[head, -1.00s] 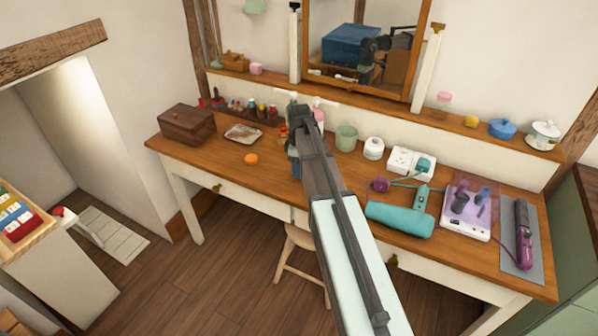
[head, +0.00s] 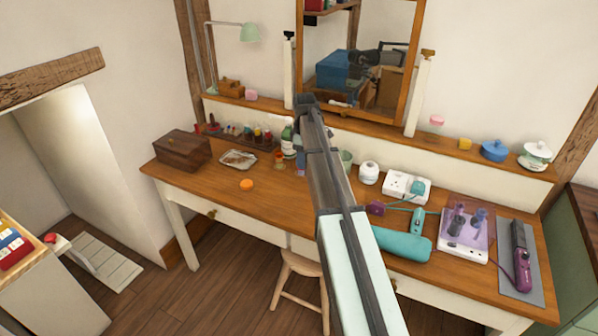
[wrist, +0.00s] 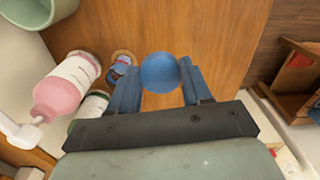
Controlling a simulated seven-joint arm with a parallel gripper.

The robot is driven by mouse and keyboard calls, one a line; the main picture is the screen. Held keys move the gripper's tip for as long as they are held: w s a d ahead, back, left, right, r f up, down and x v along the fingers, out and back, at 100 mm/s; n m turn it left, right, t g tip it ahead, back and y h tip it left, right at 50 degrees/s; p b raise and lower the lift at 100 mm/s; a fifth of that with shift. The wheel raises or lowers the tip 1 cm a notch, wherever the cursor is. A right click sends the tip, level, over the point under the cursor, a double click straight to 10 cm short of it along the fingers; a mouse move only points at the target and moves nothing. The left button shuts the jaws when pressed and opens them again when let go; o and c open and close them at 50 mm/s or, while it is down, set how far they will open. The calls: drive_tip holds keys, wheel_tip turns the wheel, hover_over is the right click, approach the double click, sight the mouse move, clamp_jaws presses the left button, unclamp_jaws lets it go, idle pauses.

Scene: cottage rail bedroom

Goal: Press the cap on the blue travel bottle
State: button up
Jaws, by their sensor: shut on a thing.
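My gripper (wrist: 160,82) is shut on the blue travel bottle (wrist: 160,72). In the wrist view its rounded blue end shows between the two blue fingers, over the wooden desk. In the head view my arm hides most of the grip, and a bit of blue (head: 300,163) shows left of the arm. A small orange disc (head: 247,185), which looks like a cap, lies alone on the desk left of the arm. I cannot tell from these frames whether the bottle touches the desk.
A wooden box (head: 182,151) and a tray (head: 239,158) are at the desk's left.

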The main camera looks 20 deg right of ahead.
drive_tip(key=w+d+r, duration=0.1)
drive_tip(key=w+d, duration=0.1)
drive_tip(key=w, duration=0.6)
drive_tip(key=shift+w+d+n, duration=0.3)
drive_tip(key=shift+f, duration=2.1)
drive_tip(key=shift+f, duration=0.6)
idle(1.1)
drive_tip(key=o, duration=1.5)
drive_tip(key=shift+c, duration=0.4)
